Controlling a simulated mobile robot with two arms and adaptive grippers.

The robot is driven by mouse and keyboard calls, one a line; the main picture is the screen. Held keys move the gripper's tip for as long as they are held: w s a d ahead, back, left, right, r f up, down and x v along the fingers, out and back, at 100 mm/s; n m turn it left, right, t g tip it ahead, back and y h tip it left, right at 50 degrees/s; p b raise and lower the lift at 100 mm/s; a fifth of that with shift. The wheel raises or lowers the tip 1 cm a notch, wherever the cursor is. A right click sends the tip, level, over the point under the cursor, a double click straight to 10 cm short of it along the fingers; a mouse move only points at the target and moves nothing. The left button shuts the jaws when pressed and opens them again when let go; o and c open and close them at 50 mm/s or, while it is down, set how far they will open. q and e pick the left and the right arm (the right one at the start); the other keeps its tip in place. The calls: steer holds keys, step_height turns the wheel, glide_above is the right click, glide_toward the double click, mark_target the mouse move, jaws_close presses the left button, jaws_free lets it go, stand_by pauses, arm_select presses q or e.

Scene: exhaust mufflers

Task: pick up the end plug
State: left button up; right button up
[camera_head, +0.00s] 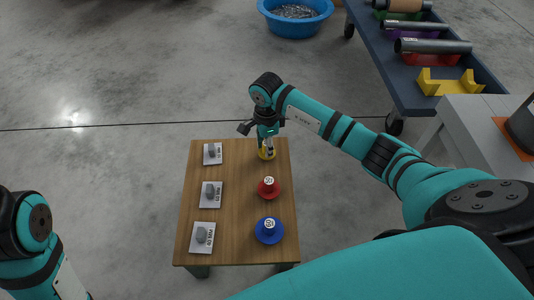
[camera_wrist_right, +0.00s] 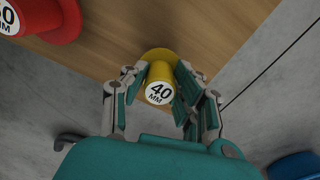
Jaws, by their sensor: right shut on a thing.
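The yellow end plug (camera_head: 267,155) is at the far right corner of the small wooden table (camera_head: 235,222). In the right wrist view the yellow plug (camera_wrist_right: 160,93) shows a round white label reading 40 MM and a wider yellow flange below. My right gripper (camera_head: 267,147) reaches down over it, with its fingers (camera_wrist_right: 162,80) shut on the plug's two sides. I cannot tell whether the flange still touches the table. A red plug (camera_head: 268,188) and a blue plug (camera_head: 269,230) stand nearer on the same table. My left gripper is out of view.
White cards with small grey pieces lie along the table's left side: a far card (camera_head: 213,154), a middle card (camera_head: 210,195) and a near card (camera_head: 202,238). A blue tub (camera_head: 295,20) stands beyond. A dark cart (camera_head: 400,78) with mufflers is at the upper right.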

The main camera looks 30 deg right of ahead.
jaws_close()
